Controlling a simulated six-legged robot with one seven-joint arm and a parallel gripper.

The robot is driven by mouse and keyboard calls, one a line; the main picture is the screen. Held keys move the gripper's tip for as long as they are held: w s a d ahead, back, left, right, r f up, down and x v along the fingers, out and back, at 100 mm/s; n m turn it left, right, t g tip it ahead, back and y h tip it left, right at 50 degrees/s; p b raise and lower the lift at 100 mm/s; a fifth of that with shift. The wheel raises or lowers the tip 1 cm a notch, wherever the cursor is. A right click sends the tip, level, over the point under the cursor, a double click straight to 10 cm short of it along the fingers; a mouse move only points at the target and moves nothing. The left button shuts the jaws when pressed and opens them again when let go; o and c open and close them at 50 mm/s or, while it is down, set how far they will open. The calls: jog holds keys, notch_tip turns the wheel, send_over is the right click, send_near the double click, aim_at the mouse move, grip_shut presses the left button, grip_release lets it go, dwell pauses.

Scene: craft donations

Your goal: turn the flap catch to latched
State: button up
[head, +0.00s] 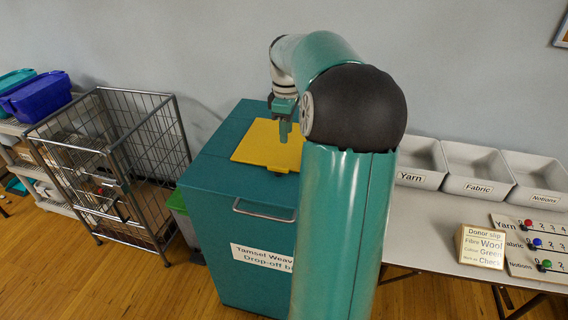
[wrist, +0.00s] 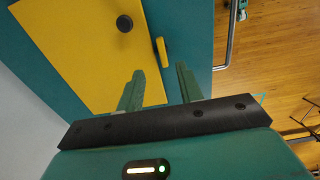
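The yellow flap (wrist: 75,45) lies flat in the top of the teal drop-off bin (head: 230,150); it also shows in the head view (head: 262,150). A small yellow bar, the flap catch (wrist: 162,51), sits on the teal top beside the flap's edge in the wrist view, roughly parallel to that edge. A dark round knob (wrist: 124,23) is on the flap near the catch. My gripper (wrist: 158,83) is open and empty above the bin top, its fingers apart and pointing toward the catch. It also shows over the flap in the head view (head: 285,130).
A metal handle (head: 263,211) and a sign are on the bin's front. A wire cage (head: 110,160) stands left, with a green-rimmed bin (head: 180,205) between. At right, a table holds trays (head: 478,170), a donor slip stand (head: 482,247) and a counter board (head: 535,250).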

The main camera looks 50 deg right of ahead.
aim_at(286, 168)
notch_tip(286, 168, down, 13)
jog(key=shift+r, duration=0.15)
grip_shut()
